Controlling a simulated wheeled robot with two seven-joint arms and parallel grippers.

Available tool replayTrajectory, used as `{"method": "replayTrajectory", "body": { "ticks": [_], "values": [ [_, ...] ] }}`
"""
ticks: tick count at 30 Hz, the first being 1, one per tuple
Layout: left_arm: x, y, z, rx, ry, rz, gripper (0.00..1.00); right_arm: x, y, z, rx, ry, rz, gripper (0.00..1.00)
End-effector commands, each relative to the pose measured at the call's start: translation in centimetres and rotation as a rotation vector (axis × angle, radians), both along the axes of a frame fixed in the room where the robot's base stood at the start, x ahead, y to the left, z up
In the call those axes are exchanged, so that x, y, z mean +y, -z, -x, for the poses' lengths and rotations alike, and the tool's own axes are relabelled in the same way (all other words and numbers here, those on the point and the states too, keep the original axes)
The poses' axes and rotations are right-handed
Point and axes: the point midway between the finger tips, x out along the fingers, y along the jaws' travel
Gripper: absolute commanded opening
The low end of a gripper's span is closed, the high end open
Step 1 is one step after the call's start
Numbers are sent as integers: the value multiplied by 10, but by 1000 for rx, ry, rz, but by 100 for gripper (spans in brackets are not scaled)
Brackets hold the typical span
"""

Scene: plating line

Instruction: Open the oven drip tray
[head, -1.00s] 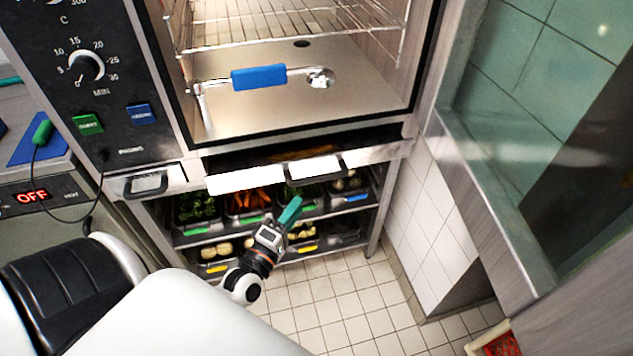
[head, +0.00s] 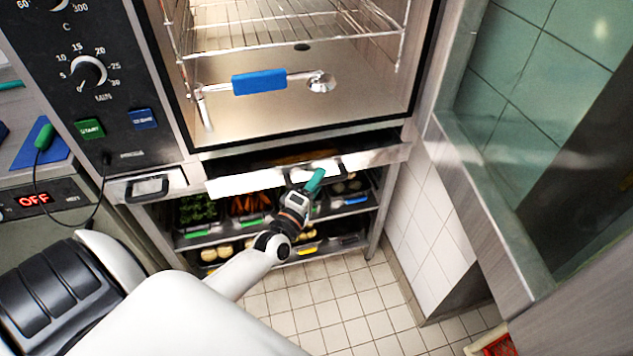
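The oven drip tray (head: 235,183) is the wide metal front below the oven chamber. A dark gap with something brownish in it shows above its front edge. Its dark handle (head: 338,166) is at the right part of the front, partly hidden by my gripper. My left gripper (head: 315,180), with green fingertips, is at the handle's left part, overlapping it in the picture. I cannot tell whether it touches the handle or whether its fingers are open or shut. My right gripper is not in view.
The oven chamber (head: 270,110) above is open, with wire racks and a blue-handled bar (head: 259,81). Below, a shelf holds several vegetable containers (head: 198,208). A smaller handled panel (head: 147,187) is at left.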

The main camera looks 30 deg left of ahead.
Motion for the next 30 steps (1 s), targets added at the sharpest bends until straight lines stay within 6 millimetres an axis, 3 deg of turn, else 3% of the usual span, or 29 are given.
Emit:
{"method": "replayTrajectory", "body": {
  "ticks": [1, 6, 17, 30],
  "values": [
    [0, 0, 0, 0, 0, 0, 25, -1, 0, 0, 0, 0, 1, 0],
    [0, 0, 0, 0, 0, 0, 0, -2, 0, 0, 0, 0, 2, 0],
    [-8, -1, 7, 2, 1, 2, 0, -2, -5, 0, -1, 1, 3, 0],
    [-83, -1, 71, 6, 2, 5, 0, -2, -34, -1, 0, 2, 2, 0]
  ]
}}
